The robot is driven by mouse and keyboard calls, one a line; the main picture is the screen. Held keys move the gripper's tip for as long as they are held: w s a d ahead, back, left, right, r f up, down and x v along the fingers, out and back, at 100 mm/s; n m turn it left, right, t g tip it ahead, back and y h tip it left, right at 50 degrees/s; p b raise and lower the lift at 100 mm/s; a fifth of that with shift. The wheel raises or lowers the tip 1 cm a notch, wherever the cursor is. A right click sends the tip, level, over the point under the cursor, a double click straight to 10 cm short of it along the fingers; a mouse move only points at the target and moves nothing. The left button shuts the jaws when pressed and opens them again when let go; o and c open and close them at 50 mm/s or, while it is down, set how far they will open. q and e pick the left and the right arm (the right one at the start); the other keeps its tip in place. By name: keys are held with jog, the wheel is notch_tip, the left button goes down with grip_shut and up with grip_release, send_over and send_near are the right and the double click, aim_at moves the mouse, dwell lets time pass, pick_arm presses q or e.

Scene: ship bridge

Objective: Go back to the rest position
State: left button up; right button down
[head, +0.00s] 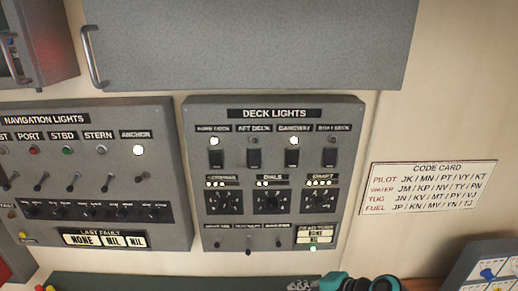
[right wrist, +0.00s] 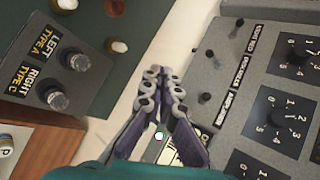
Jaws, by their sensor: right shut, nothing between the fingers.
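My right gripper (right wrist: 164,80) is shut and empty in the right wrist view, its two dark fingers together. It is in front of the lower edge of the grey DECK LIGHTS panel (right wrist: 235,85), which shows on the right there. In the head view, part of my teal right arm (head: 360,283) shows at the bottom edge, below that panel (head: 200,225). A small lit lamp (right wrist: 159,134) shows between the finger bases. My left gripper is not in the head view.
The NAVIGATION LIGHTS panel (head: 100,125) is on the left, and a grey cabinet (head: 250,45) hangs above. A code card (head: 428,188) is on the wall at right. A dark panel with knobs (right wrist: 60,75) is left of the fingers. Bare wall (head: 375,140) lies right of the DECK LIGHTS panel.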

jog(key=s+d+f+n+h+b, duration=0.2)
jog(key=f+n+b, duration=0.1)
jog(key=f, duration=0.3)
jog(key=s+d+f+n+h+b, duration=0.2)
jog(key=s+f+n+b, duration=0.1)
jog(key=f+b, duration=0.3)
jog(key=s+d+f+n+h+b, duration=0.2)
jog(key=f+n+h+b, duration=0.1)
jog(key=f, duration=0.4)
jog(key=shift+s+d+n+b, duration=0.35)
jog(key=shift+n+b, duration=0.25)
jog(key=shift+b, duration=0.35)
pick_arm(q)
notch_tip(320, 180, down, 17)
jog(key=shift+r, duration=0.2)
pick_arm(e)
jog(key=shift+s+d+f+n, duration=0.15)
jog(key=shift+d+n, duration=0.1)
jog(key=shift+n, duration=0.15)
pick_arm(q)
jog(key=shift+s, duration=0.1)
